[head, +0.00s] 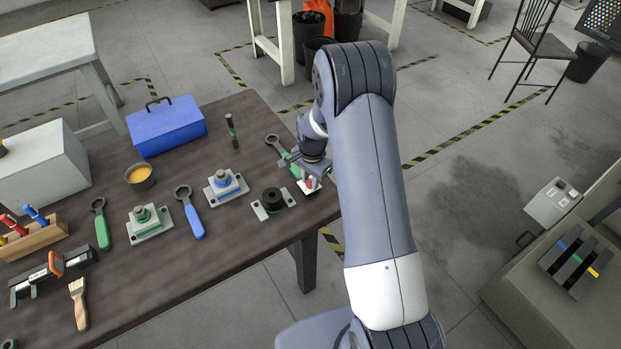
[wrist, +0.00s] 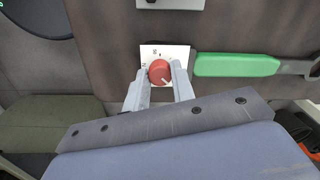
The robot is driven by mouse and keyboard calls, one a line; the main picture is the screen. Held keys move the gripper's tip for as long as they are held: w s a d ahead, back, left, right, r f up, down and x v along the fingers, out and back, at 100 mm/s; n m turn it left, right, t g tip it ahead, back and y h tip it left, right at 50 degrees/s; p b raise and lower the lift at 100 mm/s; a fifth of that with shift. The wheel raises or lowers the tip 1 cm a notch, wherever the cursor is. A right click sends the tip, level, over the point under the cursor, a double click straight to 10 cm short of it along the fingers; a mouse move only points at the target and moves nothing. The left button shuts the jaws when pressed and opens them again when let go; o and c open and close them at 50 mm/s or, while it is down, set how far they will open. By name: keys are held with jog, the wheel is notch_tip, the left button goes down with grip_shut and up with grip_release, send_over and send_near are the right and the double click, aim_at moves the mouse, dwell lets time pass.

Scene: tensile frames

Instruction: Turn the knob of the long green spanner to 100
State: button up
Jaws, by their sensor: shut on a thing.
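The long green spanner (head: 284,155) lies near the right end of the table, with its metal ring at the far end. Its green handle (wrist: 237,64) points at the white dial plate (wrist: 178,51) in the wrist view. The red knob (wrist: 159,72) sits on that plate. It also shows under my gripper in the head view (head: 311,183). My gripper (wrist: 158,82) is shut on the knob, one finger on each side. A pale line on the knob points to the lower right.
A black round part on a plate (head: 272,201) stands just left of my gripper. A blue-handled spanner (head: 190,214), a shorter green spanner (head: 101,226) and a blue toolbox (head: 167,127) are further left. The table's right edge is close to the knob.

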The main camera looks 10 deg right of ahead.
jog(key=shift+c, duration=0.7)
jog(key=shift+f+n+b, duration=0.1)
jog(key=shift+n+b, duration=0.2)
jog(key=shift+b, duration=0.15)
jog(key=n+b, duration=0.2)
jog(key=shift+n, duration=0.4)
jog(key=n+b, duration=0.3)
jog(key=n, duration=0.2)
jog(key=shift+n, duration=0.3)
jog(key=o, duration=1)
